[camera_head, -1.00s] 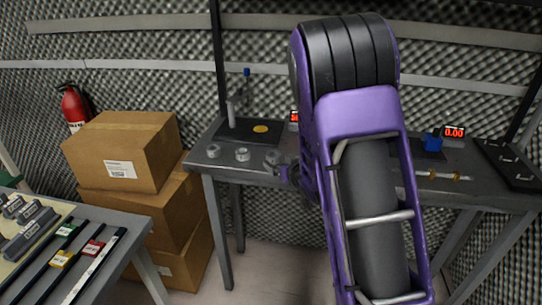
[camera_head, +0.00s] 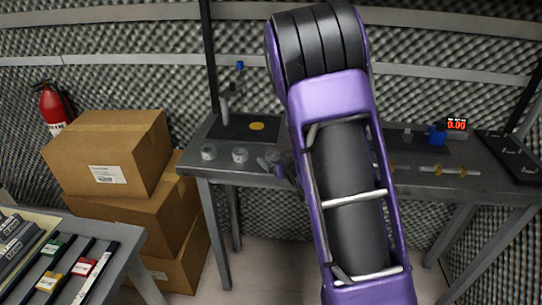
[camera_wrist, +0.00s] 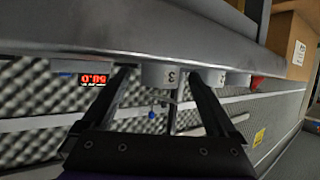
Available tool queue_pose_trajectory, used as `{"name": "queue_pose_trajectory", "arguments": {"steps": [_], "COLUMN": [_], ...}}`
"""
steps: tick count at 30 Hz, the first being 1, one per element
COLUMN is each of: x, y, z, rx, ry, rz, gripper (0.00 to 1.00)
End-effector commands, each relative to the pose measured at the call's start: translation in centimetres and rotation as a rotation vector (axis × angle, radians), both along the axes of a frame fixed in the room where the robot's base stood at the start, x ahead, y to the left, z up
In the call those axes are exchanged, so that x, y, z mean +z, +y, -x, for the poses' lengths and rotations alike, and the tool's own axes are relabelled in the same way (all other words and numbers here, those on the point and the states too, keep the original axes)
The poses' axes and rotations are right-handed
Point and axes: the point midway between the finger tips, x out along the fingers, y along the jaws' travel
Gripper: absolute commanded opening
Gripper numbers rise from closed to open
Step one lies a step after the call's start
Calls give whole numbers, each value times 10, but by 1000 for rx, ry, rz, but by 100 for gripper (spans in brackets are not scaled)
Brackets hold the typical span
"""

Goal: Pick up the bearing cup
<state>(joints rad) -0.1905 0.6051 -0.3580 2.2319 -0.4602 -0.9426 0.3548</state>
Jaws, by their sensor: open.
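Several small grey cups stand in a row on the dark workbench (camera_head: 222,169). The left cup (camera_head: 208,152) and the middle cup (camera_head: 240,155) show clearly in the head view; my gripper (camera_head: 278,165) is just right of them at the front edge, partly hidden by my arm. In the wrist view, which appears upside down, a pale cup (camera_wrist: 160,75) marked 3 shows between the fingers of my open gripper (camera_wrist: 161,80). A second cup (camera_wrist: 212,79) and a third cup (camera_wrist: 238,79) are to the right. I cannot tell whether the fingers touch the nearest cup.
A black plate with a yellow disc (camera_head: 257,126) lies behind the cups. A red readout (camera_head: 457,125), a blue block (camera_head: 437,135) and a shaft (camera_head: 436,170) are at the right. Cardboard boxes (camera_head: 107,150) stand left of the bench, and another table (camera_head: 128,240) is at front left.

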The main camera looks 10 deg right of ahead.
Motion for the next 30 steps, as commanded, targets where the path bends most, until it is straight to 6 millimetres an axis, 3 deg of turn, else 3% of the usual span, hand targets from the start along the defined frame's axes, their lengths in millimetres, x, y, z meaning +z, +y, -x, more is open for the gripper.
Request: {"name": "queue_pose_trajectory", "arguments": {"steps": [4, 19, 26, 30], "x": [0, 0, 1, 11], "y": [0, 0, 0, 0], "z": [0, 0, 0, -1], "rx": [0, 0, 0, 0], "ry": [0, 1, -1, -3], "rz": [0, 0, 0, -1], "gripper": [92, 2, 0, 0]}}
